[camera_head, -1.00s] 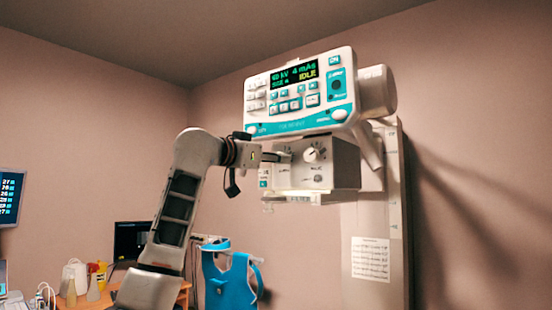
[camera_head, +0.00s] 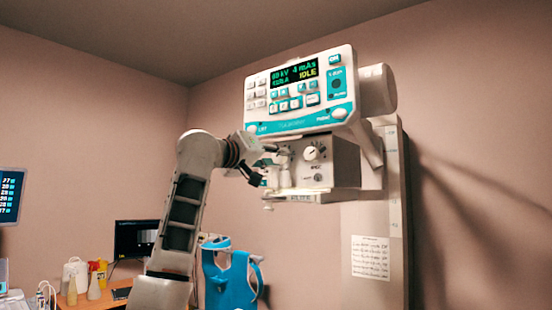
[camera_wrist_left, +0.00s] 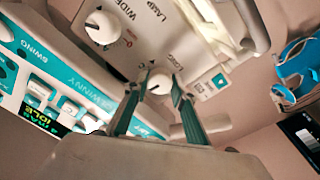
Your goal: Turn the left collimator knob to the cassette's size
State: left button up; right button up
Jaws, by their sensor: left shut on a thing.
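The collimator (camera_head: 330,170) is a grey box under the control panel, with two white knobs on its front. The left knob is mostly hidden behind my gripper in the head view; in the left wrist view this white left knob (camera_wrist_left: 159,84) sits between the two teal-lined fingers. My left gripper (camera_head: 279,150) is shut on it, and its fingertips also show in the left wrist view (camera_wrist_left: 161,80). The right knob (camera_head: 312,153) stands free, with a scale around it. I see no cassette. My right gripper is in neither view.
The control panel (camera_head: 300,92) reads IDLE and overhangs the collimator closely. A plate or rail (camera_head: 325,196) juts out below the box. A wall stand column (camera_head: 372,235) with a paper sheet is behind. A blue apron (camera_head: 228,275) hangs at the lower middle.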

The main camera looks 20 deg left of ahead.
pick_arm(q)
jog(key=shift+n, duration=0.5)
jog(key=o, duration=1.1)
jog(key=shift+s, duration=0.1)
jog(key=v, duration=1.2)
